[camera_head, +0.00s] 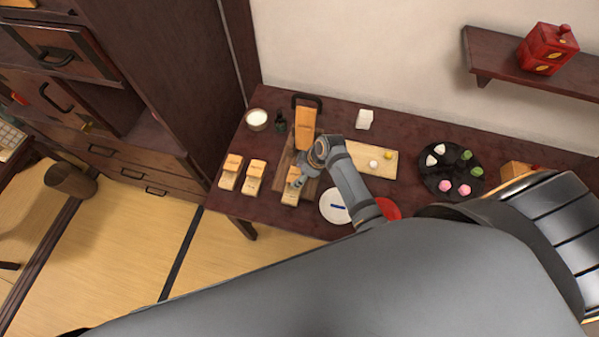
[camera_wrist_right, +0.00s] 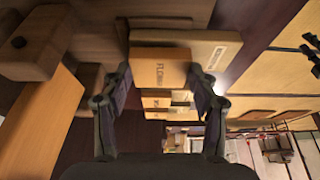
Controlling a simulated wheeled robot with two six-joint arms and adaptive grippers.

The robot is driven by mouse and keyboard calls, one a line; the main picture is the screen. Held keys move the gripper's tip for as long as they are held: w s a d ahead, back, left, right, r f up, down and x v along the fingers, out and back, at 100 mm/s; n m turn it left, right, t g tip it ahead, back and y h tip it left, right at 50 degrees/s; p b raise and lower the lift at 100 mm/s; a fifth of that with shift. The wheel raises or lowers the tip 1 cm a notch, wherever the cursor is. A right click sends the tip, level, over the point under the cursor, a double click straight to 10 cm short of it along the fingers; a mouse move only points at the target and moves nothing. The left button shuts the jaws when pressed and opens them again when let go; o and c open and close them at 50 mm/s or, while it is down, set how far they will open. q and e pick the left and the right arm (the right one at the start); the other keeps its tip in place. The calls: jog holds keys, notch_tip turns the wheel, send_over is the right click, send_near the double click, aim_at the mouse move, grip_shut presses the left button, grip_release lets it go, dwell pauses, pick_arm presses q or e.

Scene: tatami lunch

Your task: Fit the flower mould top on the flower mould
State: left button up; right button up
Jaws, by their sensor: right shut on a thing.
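My right gripper (camera_head: 298,181) is over the left part of the dark table. In the right wrist view the gripper (camera_wrist_right: 160,100) has its fingers on both sides of an orange wooden block, the flower mould top (camera_wrist_right: 160,68), whose label begins "FL". A paler labelled wooden piece, apparently the flower mould (camera_wrist_right: 218,52), lies close behind it. In the head view a pale labelled block (camera_head: 290,199) shows just below the fingers. I cannot tell whether the top touches the mould. My left gripper is not in view.
Two wooden moulds (camera_head: 230,171) (camera_head: 254,179) stand left of the gripper. A tall orange block (camera_head: 305,127) stands behind it. A white plate (camera_head: 333,206) is to the right, a pale board (camera_head: 373,158) behind that, and a black round tray (camera_head: 433,184) with sweets farther right.

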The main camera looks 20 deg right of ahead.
jog(key=shift+f, duration=0.1)
jog(key=o, duration=1.1)
jog(key=v, duration=1.2)
